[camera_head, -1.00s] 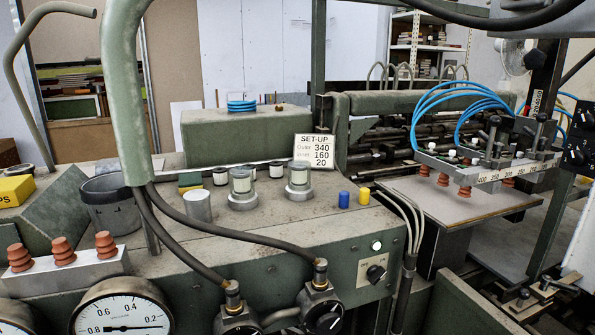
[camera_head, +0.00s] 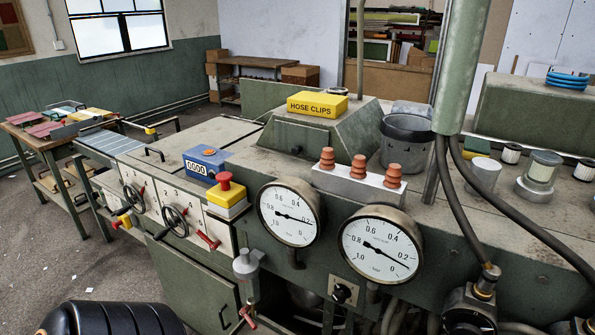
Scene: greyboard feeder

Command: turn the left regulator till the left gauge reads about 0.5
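The left gauge (camera_head: 289,213) is a round white dial on the machine's front. Its thin needle points right and slightly down, near or a little below the 0.2 mark. The right gauge (camera_head: 380,246) is beside it, and its needle points down and right, below 0.2. The left regulator (camera_head: 466,316) is a dark round body under a brass hose fitting, cut by the bottom edge. Another regulator (camera_head: 583,327) shows only in part at the bottom right corner. Neither of my grippers is in view, and nothing is seen touching the left regulator.
Black hoses (camera_head: 468,215) run down to the regulators past a green post (camera_head: 462,70). A small black knob (camera_head: 343,293) sits below the gauges. A red button (camera_head: 224,181), handwheels (camera_head: 175,222) and a grey cup valve (camera_head: 246,264) are to the left. Open floor lies at far left.

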